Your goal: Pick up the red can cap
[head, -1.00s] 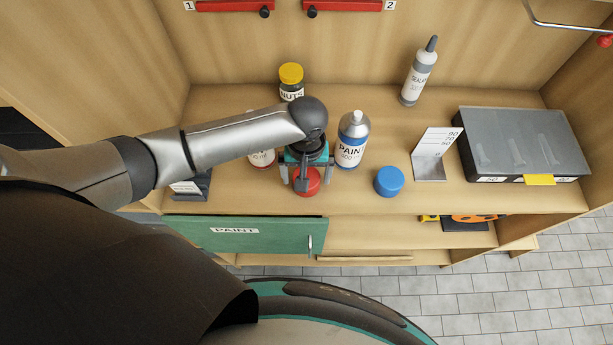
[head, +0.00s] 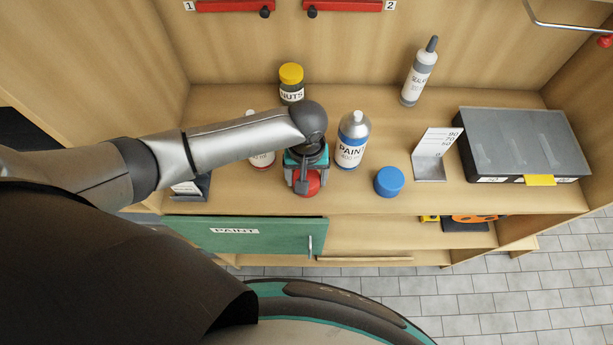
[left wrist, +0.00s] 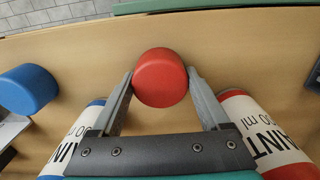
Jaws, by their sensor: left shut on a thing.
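The red can cap (head: 308,183) is on the bench near its front edge, partly covered by my left gripper in the head view. In the left wrist view the red cap (left wrist: 160,78) sits between the two fingertips, which touch it on both sides. My left gripper (head: 307,186) is shut on it from above. Whether the cap is clear of the bench cannot be told. My right gripper is not in view.
A blue cap (head: 389,181) stands to the right. A blue-labelled paint can (head: 354,140) and a red-labelled can (head: 262,159) flank the gripper. A nuts jar (head: 291,83) is behind. A card stand (head: 432,165) and grey case (head: 525,145) are farther right.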

